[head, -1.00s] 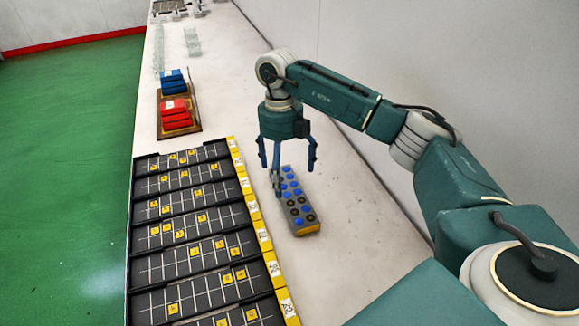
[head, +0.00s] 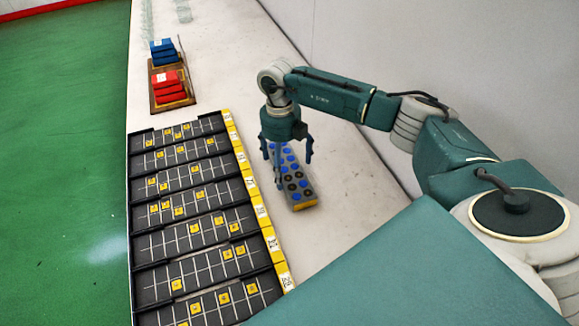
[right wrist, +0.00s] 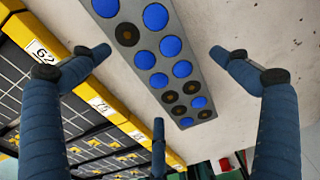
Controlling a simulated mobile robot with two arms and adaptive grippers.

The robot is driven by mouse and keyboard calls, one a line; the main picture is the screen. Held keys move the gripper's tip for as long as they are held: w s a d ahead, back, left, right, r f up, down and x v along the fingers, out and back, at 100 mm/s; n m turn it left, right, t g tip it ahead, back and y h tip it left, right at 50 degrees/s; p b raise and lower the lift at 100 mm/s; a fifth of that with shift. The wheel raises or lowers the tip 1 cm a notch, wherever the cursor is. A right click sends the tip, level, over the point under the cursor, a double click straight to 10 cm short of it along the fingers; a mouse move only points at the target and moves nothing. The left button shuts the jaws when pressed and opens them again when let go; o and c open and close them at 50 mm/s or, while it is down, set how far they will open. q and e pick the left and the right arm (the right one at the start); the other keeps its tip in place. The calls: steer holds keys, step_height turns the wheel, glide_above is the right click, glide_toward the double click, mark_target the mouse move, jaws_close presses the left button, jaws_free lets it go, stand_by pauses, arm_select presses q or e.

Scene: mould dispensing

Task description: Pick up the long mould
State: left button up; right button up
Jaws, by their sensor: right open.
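The long mould (head: 299,194) is a long grey block with blue and dark round spots on top and a yellow end. It lies on the white table, right of the black trays. In the right wrist view the long mould (right wrist: 158,62) runs between my spread fingers. My right gripper (head: 285,168) points down over the mould, open, with nothing in it; its fingers hide part of the mould. The open fingers of the right gripper (right wrist: 155,100) also show in the right wrist view, on either side of the mould. My left gripper is not in view.
Several black gridded trays (head: 190,205) with yellow labelled edges stand left of the mould. Blue boxes (head: 163,50) and red boxes (head: 168,86) sit on a brown board (head: 184,99) farther back. The white table (head: 340,215) is bare right of the mould; a wall bounds it.

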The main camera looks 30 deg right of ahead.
steer(key=shift+s+f, duration=0.1)
steer(key=shift+f, duration=0.5)
steer(key=shift+r, duration=0.1)
steer(key=c, duration=1.8)
steer(key=shift+r, duration=0.1)
